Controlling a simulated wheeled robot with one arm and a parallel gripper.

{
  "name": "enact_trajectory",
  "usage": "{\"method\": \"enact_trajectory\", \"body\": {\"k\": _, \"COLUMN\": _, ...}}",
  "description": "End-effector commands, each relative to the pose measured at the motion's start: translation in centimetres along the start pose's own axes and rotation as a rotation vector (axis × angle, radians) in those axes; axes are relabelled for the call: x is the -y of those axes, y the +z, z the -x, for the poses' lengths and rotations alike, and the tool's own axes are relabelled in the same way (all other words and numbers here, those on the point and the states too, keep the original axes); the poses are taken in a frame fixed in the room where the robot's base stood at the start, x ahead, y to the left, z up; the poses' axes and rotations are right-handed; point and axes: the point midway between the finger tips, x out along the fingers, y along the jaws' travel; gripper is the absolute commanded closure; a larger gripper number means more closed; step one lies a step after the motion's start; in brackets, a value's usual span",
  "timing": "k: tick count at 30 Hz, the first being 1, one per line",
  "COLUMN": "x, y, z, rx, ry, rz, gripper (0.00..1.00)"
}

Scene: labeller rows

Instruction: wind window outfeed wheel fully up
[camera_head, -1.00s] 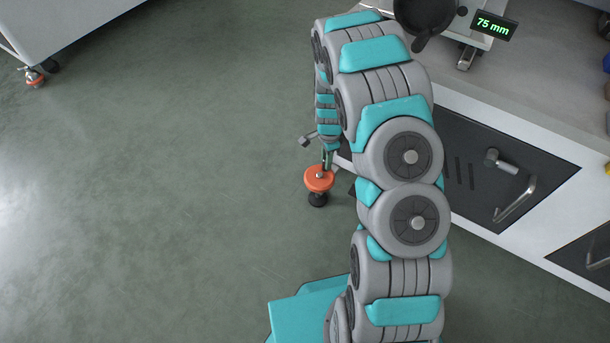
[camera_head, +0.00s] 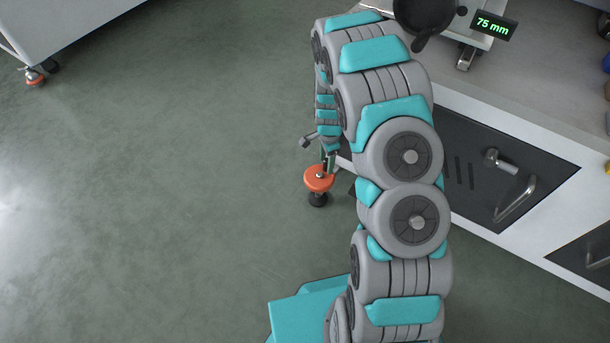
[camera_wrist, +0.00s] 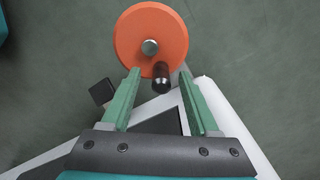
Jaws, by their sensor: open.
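An orange wheel (camera_head: 318,179) sits low at the corner of the bench, above a dark foot, in the head view. In the wrist view the wheel (camera_wrist: 140,28) is seen face on, with a grey hub and a dark crank knob (camera_wrist: 161,80) near its lower edge. My gripper (camera_wrist: 158,74) is open, with its two green fingers on either side of the knob in the picture. I cannot tell whether either finger touches it. In the head view my gripper (camera_head: 329,159) is just above the wheel, partly hidden by my arm. A green display (camera_head: 492,25) reads 75 mm.
The white bench with a dark panel (camera_head: 460,150) and metal handle (camera_head: 516,199) stands close on the right. A dark round part (camera_head: 424,12) sits on its top. A white cabinet on castors (camera_head: 60,25) is at upper left. The floor on the left is clear.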

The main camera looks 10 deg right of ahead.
Motion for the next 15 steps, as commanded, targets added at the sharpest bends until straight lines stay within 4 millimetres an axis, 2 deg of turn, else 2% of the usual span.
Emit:
{"method": "enact_trajectory", "body": {"k": 10, "x": 0.06, "y": -0.03, "z": 0.18, "rx": -0.001, "ry": -0.002, "rz": 0.0, "gripper": 0.35}}
{"method": "enact_trajectory", "body": {"k": 15, "x": 0.09, "y": -0.05, "z": 0.93, "rx": -0.001, "ry": -0.002, "rz": 0.0, "gripper": 0.35}}
